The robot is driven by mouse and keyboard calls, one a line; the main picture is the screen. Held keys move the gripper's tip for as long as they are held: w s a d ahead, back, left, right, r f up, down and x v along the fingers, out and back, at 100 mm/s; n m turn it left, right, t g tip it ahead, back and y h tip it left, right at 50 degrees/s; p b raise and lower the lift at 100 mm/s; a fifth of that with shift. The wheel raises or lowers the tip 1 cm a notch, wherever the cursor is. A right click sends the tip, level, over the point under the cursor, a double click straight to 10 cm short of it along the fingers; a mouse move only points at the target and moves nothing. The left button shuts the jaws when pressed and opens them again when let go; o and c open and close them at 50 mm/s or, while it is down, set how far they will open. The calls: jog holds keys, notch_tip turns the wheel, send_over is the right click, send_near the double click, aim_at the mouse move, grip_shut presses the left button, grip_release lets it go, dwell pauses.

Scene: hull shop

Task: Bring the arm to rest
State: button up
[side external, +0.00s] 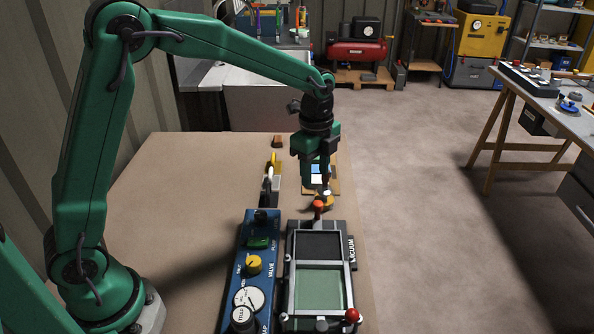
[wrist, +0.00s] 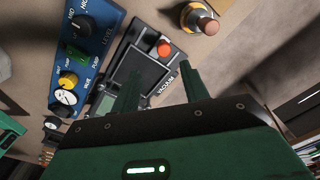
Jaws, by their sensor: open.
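My green arm reaches over the brown table (side external: 185,200) in the side external view. My gripper (side external: 321,190) points down above the table's right part, past the far end of the vacuum box. It is open, and its two green fingers (wrist: 155,90) show apart in the wrist view with nothing seen between them. A small round piece with a yellowish base (side external: 325,200) stands just below the gripper.
A blue panel (side external: 241,285) with knobs and a gauge stands beside the dark vacuum box (side external: 318,280), which has red-knobbed levers. A brush-like tool (side external: 268,178) and a small brown block (side external: 277,141) lie farther back. The table's left side is clear.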

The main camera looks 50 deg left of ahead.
jog(key=s+a+r+n+t, duration=0.2)
jog(key=s+a+r+n, duration=0.1)
jog(key=s+r+n, duration=0.55)
jog(key=s+a+r+n+t, duration=0.1)
jog(key=s+a+n+t, duration=0.2)
jog(key=s+n, duration=0.5)
jog(key=shift+s+r+n, duration=0.35)
jog(key=shift+s+r, duration=0.05)
jog(key=shift+s, duration=3.6)
